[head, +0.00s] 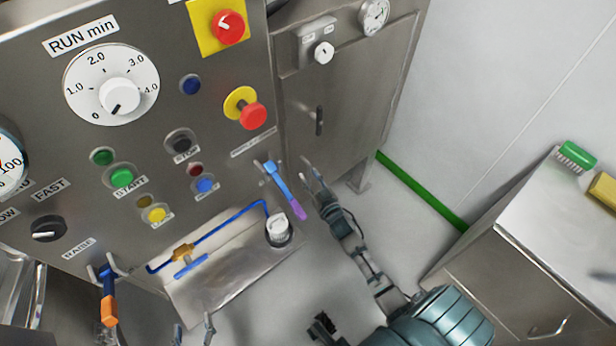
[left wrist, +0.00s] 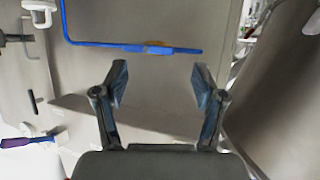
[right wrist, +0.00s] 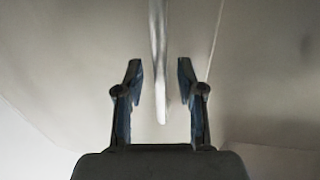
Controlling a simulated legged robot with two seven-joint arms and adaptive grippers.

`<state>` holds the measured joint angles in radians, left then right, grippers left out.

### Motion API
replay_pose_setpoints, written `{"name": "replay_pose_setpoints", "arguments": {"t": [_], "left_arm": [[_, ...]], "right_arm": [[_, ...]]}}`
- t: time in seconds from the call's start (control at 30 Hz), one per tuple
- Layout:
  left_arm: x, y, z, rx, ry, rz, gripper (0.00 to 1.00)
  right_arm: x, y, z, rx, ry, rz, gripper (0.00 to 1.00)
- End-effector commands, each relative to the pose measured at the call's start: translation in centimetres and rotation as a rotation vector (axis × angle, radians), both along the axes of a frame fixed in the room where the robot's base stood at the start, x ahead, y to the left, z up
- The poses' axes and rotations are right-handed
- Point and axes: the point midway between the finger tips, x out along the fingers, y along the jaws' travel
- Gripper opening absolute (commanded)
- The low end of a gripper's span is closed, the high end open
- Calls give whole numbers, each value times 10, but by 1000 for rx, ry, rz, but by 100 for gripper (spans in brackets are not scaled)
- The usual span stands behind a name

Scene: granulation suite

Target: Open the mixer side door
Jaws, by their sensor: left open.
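The grey steel side door (head: 345,90) is closed on the right part of the machine. It has a small dark upright handle (head: 319,120). My right gripper (head: 311,172) is below that handle, in front of the door's lower part. In the right wrist view, its fingers (right wrist: 160,80) are apart, with a pale, narrow upright bar (right wrist: 158,60) between them, clear of both; it looks like the door handle. My left gripper (head: 194,330) is low in front of the machine, open and empty. Its spread fingers also show in the left wrist view (left wrist: 160,82).
A control panel (head: 140,150) with dials and buttons fills the left. Below it runs a blue pipe (head: 225,222) with a valve. A blue-purple handled tool (head: 285,190) hangs beside my right gripper. A steel cabinet (head: 520,270) with brushes on top stands at right.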

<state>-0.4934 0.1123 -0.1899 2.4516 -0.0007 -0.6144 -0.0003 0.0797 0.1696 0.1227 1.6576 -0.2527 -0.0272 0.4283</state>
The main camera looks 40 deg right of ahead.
Motion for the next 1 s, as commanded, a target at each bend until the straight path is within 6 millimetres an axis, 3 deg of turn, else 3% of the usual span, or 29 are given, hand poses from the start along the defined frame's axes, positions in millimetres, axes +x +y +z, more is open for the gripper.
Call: {"name": "replay_pose_setpoints", "arguments": {"t": [0.33,0.5,0.83,1.0], "left_arm": [[2,-1,3,-6,-21,0,70],[3,-1,2,-6,-19,0,70],[3,-1,3,-5,-16,1,70],[-8,3,-7,20,71,2,70]], "right_arm": [[5,-1,0,0,0,0,38],[5,-1,0,0,0,0,0],[3,-1,0,-1,1,3,0],[-10,-4,2,-2,2,31,0]]}}
